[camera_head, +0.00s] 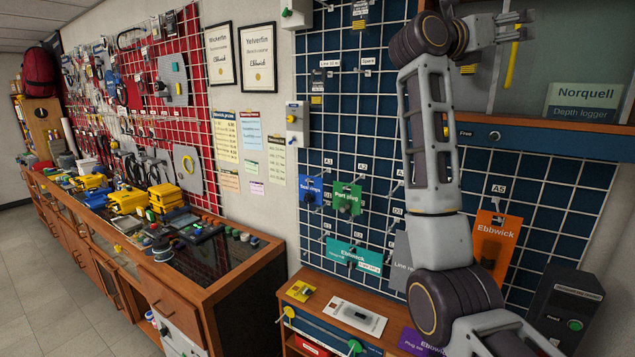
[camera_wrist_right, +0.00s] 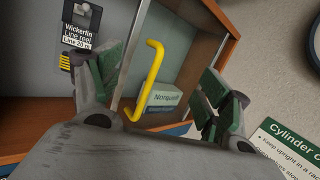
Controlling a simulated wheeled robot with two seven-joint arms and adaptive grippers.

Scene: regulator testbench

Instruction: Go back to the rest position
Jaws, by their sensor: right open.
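My right arm rises through the right half of the head view, its forearm upright in front of the blue pegboard. My right gripper (camera_head: 508,26) is at the top of that view, in front of the cabinet. In the right wrist view its two green-padded fingers (camera_wrist_right: 165,88) stand wide apart with nothing held between them. My left gripper is in neither view.
The blue pegboard (camera_head: 335,121) carries hanging packets, including an orange Ebbwick one (camera_head: 493,243). A small wooden bench (camera_head: 296,292) is below. A long cluttered counter (camera_head: 235,279) runs along the left wall.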

